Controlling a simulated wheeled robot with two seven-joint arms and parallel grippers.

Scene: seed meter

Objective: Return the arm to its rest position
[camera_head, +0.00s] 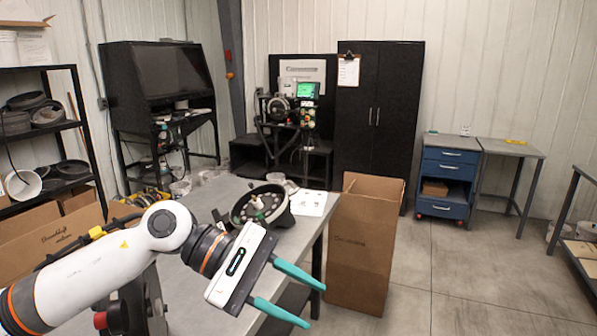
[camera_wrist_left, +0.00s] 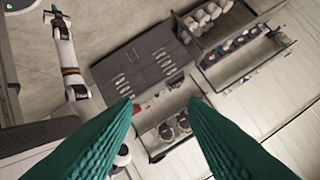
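My left arm comes in from the lower left in the head view, held out in front of the grey table (camera_head: 215,207). Its left gripper (camera_head: 316,307) is open, with two teal fingers apart and nothing between them, near the table's front right edge. In the left wrist view both fingers (camera_wrist_left: 165,105) show spread, with the floor and shelves far beyond. Another white arm of mine shows at the left of that view, with a small teal-tipped right gripper (camera_wrist_left: 57,14); its finger gap is too small to tell. The right gripper is outside the head view.
A round black seed meter part (camera_head: 273,212) and a white tray (camera_head: 309,203) are on the table behind the left gripper. A tall cardboard box (camera_head: 362,250) stands right of the table. Shelving (camera_head: 93,150) is at the left.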

